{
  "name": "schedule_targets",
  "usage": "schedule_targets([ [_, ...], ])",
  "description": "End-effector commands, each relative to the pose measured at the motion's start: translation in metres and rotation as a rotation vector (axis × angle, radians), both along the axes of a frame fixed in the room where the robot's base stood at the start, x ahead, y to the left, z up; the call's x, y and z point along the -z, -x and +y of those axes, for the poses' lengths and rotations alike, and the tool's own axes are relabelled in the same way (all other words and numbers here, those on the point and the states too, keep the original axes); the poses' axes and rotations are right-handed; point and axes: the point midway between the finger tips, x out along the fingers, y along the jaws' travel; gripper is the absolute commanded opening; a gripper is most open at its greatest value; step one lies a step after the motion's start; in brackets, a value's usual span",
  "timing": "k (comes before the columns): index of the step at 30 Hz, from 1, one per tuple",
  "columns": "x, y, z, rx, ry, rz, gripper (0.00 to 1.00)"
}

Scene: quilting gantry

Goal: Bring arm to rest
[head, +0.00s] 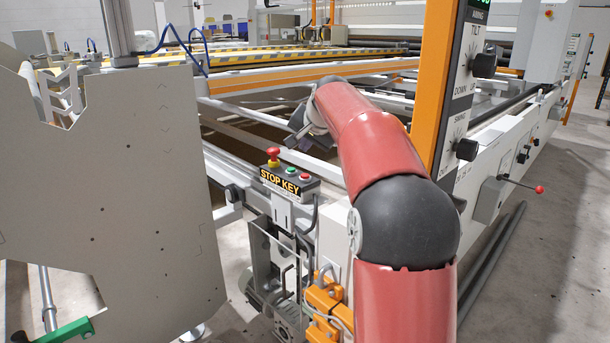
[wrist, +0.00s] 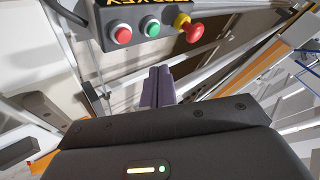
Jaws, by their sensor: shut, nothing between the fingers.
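My red arm reaches from the lower right of the head view up over the machine's front. My gripper (head: 294,137) is at its far end, above and slightly right of the stop key box (head: 290,182). In the wrist view my gripper (wrist: 158,72) shows its two fingers closed together with nothing between them. The stop key box also shows in the wrist view (wrist: 135,18), beyond the fingertips, with a red button, a green button and a red knob on a yellow base. The fingers appear apart from the box, though the exact gap is hard to judge.
A large grey panel (head: 110,200) stands at the left. An orange post with a control panel (head: 470,90) rises just right of my arm. Orange connector blocks (head: 325,300) sit below the box. Open floor (head: 560,250) lies at the right.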

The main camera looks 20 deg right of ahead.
Motion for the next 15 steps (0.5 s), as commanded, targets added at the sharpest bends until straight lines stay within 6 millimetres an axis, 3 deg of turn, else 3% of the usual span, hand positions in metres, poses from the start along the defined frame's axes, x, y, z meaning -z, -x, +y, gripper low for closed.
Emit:
schedule_targets([
  [10, -0.001, 0.006, 0.005, -0.011, 0.009, 0.005, 0.00],
  [13, -0.004, 0.027, 0.020, -0.045, 0.039, 0.023, 0.00],
  [15, -0.004, 0.050, 0.036, -0.083, 0.074, 0.044, 0.00],
])
